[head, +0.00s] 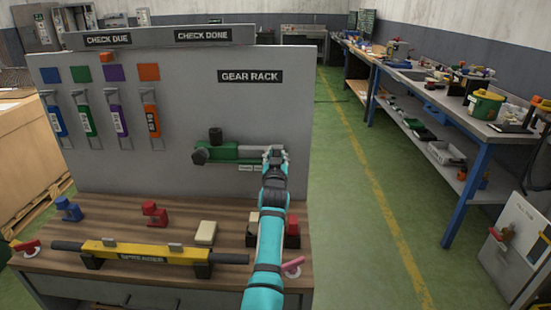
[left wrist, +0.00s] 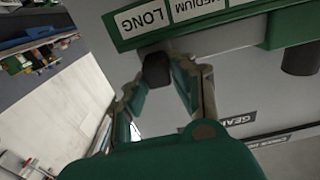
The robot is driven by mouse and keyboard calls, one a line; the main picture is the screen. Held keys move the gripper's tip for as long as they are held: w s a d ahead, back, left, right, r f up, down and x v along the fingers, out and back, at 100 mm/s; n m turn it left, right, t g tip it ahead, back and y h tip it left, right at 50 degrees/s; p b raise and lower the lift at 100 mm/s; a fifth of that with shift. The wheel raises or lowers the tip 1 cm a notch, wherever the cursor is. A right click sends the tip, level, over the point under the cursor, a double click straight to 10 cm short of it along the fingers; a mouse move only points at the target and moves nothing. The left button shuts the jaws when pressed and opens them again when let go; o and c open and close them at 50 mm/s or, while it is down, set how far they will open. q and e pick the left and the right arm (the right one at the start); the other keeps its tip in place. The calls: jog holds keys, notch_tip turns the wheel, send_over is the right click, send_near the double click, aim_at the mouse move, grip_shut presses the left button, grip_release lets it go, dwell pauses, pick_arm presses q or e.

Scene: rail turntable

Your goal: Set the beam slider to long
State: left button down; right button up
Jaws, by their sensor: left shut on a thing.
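The beam slider unit is a green housing (head: 226,153) on the upright grey panel, with dark round knobs at its left part. In the left wrist view its green label strip (left wrist: 235,18) shows LONG and MEDIUM labels and part of another. A dark slider knob (left wrist: 157,70) sits beside the strip, nearest the LONG label (left wrist: 142,18). My left gripper (head: 273,153) is at the right end of the unit. In the left wrist view its fingers (left wrist: 160,80) are around the dark knob, shut on it. My right gripper is not in view.
A GEAR RACK sign (head: 250,77) is above the unit. On the wooden bench (head: 150,272) below are a yellow spreader beam (head: 145,251) and red, blue and cream blocks. Coloured tags hang at the panel's left. Green floor is clear to the right, before a long workbench (head: 440,100).

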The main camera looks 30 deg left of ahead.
aim_at(279, 156)
pick_arm(q)
jog(key=c, duration=1.5)
grip_release()
jog(key=shift+d, duration=0.2)
jog(key=shift+o, duration=1.1)
jog(key=shift+w, duration=0.1)
jog(key=shift+o, duration=0.8)
jog(key=shift+d, duration=0.1)
jog(key=shift+r, duration=0.35)
notch_tip(279, 156, up, 9)
jog(key=shift+w+r, duration=0.1)
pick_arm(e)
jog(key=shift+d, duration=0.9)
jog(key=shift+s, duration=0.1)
